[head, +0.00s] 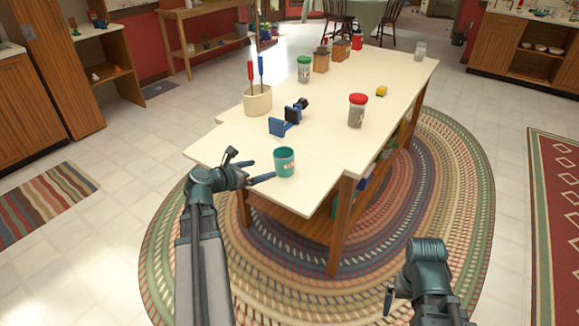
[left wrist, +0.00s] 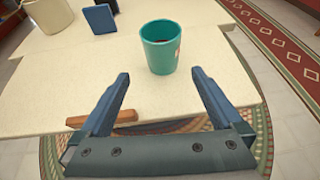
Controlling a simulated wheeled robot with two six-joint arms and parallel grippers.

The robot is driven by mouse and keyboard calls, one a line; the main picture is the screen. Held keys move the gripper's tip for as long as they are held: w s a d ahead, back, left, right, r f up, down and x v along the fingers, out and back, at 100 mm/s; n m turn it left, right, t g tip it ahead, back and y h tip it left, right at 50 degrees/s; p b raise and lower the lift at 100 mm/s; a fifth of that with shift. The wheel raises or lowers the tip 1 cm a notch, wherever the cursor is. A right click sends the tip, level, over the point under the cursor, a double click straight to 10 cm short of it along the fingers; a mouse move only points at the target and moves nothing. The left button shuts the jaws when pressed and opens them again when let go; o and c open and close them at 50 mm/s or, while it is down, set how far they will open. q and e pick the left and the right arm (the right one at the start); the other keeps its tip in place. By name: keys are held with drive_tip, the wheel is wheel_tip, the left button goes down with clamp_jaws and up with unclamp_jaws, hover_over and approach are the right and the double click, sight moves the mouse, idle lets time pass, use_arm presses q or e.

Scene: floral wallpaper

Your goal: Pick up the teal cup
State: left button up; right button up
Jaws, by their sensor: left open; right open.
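The teal cup (head: 284,161) stands upright at the near left part of the cream tabletop, close to the edge. It has a small red and white mark on its side. My left gripper (head: 251,166) is open and empty, just left of the cup in the head view. In the left wrist view its fingers (left wrist: 160,82) are spread, with the cup beyond the tips. My right gripper (head: 389,299) is low at the right, away from the table.
The tabletop right of the cup is clear.

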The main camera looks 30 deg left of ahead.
sight(278, 165)
use_arm(q)
drive_tip(key=b+x, duration=0.2)
drive_tip(key=x, duration=0.4)
drive_tip(key=shift+w+f, duration=0.2)
drive_tip(key=shift+f, duration=0.05)
drive_tip(key=shift+w+d+f, duration=0.15)
drive_tip(key=shift+w, duration=0.45)
drive_tip(key=shift+w+b, duration=0.1)
drive_tip(key=shift+b, duration=0.2)
drive_tip(key=b+x, duration=0.1)
drive_tip(key=x, duration=0.3)
drive_tip(key=shift+w+d+f+b, duration=0.1)
drive_tip(key=shift+d+b, duration=0.05)
drive_tip(key=shift+b, duration=0.2)
drive_tip(key=shift+w+d+f, duration=0.1)
drive_tip(key=shift+w, duration=0.3)
drive_tip(key=shift+c, duration=0.3)
drive_tip(key=c, duration=1.2)
